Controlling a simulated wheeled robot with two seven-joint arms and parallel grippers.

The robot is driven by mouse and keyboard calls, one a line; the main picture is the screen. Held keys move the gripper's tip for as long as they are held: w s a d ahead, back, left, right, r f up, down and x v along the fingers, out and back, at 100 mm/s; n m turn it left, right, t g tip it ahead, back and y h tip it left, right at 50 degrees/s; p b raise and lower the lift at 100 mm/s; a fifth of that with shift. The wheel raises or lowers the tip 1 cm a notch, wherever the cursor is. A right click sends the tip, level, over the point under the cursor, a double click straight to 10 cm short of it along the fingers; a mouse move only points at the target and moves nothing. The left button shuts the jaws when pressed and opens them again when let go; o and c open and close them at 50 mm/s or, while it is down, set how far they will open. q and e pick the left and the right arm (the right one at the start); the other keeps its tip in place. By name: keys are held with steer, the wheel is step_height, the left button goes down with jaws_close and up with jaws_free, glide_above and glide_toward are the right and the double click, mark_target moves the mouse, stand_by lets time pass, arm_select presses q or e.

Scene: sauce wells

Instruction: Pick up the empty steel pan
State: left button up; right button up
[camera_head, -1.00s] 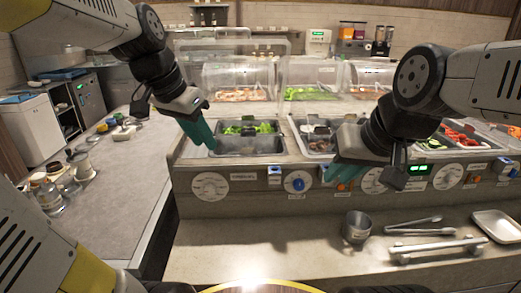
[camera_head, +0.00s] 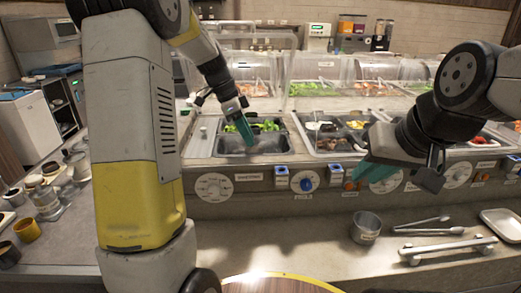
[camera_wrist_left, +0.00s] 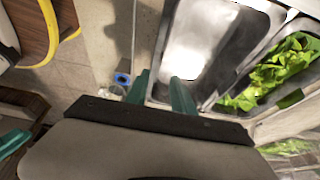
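The empty steel pan (camera_head: 268,144) sits in the front of the left well, below the lettuce pan (camera_head: 262,125). In the left wrist view the empty pan (camera_wrist_left: 208,42) shows a bare, shiny floor. My left gripper (camera_head: 245,128) points down at it. In the left wrist view its two teal fingers (camera_wrist_left: 158,77) are apart, near the pan's edge, one appearing over the pan and one outside it. Nothing is held, and I cannot tell whether they touch the rim. My right gripper (camera_head: 375,174) hangs over the counter front at right; its finger gap is unclear.
A steel cup (camera_head: 366,228), tongs (camera_head: 430,231) and a white tray (camera_head: 503,222) lie on the front ledge. A pale bar handle (camera_head: 447,250) is there too. Other food pans (camera_head: 330,142) stand to the right. Clear guards (camera_head: 318,82) rise behind.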

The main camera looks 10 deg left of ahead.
mark_target(253, 149)
arm_select(q)
steer(key=x, duration=0.3)
steer(key=shift+s+d+f, duration=0.15)
steer(key=shift+s+f, duration=0.05)
steer(key=shift+f, duration=0.1)
jaws_close()
stand_by(1.2)
